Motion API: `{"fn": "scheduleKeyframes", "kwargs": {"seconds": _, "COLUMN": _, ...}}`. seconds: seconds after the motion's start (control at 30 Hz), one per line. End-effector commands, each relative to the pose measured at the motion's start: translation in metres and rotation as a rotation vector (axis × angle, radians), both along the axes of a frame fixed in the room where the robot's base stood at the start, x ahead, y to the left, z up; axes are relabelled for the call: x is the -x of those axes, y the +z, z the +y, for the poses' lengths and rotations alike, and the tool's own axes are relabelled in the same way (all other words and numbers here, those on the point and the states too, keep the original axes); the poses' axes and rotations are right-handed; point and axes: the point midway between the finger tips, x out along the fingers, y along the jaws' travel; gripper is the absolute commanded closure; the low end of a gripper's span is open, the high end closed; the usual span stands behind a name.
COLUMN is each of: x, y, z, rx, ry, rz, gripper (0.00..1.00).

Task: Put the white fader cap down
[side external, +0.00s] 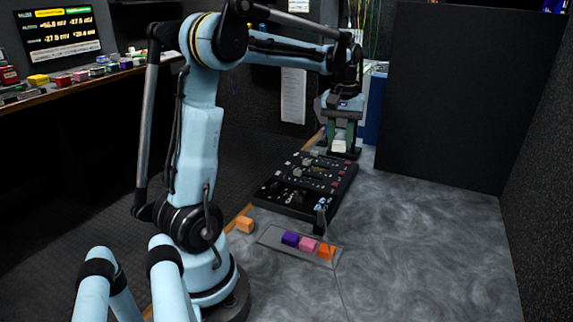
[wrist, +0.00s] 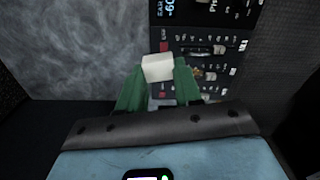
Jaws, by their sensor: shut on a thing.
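The white fader cap (wrist: 157,68) is between the green fingers of my gripper (wrist: 158,82) in the wrist view. My gripper is shut on it. In the side external view the cap (side external: 338,146) shows pale between the fingers of my gripper (side external: 339,142), at the far end of the black control panel (side external: 300,185). The panel also shows beyond the cap in the wrist view (wrist: 242,10). I cannot tell whether the cap touches the surface below it.
A grey tray (side external: 269,235) near my base holds a purple cap (side external: 290,238), a pink cap (side external: 308,244) and an orange cap (side external: 327,252). Another orange cap (side external: 244,224) lies left of it. The grey marbled surface (side external: 420,240) to the right is clear. A dark partition (side external: 465,95) stands behind.

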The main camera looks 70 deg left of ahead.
Motion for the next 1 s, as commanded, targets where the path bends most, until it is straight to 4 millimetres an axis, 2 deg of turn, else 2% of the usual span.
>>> {"fn": "scheduleKeyframes", "kwargs": {"seconds": 0.1, "x": 0.016, "y": 0.009, "z": -0.033, "rx": 0.0, "ry": 0.141, "rz": 0.0, "gripper": 0.94}}
{"fn": "scheduleKeyframes", "kwargs": {"seconds": 0.3, "x": 0.047, "y": 0.015, "z": -0.081, "rx": -0.001, "ry": 0.399, "rz": -0.001, "gripper": 0.94}}
{"fn": "scheduleKeyframes", "kwargs": {"seconds": 0.5, "x": 0.083, "y": 0.012, "z": -0.122, "rx": -0.001, "ry": 0.657, "rz": -0.001, "gripper": 0.94}}
{"fn": "scheduleKeyframes", "kwargs": {"seconds": 0.8, "x": 0.141, "y": -0.011, "z": -0.171, "rx": -0.001, "ry": 1.042, "rz": -0.002, "gripper": 0.94}}
{"fn": "scheduleKeyframes", "kwargs": {"seconds": 1.0, "x": 0.17, "y": -0.03, "z": -0.189, "rx": -0.001, "ry": 1.251, "rz": -0.002, "gripper": 0.94}}
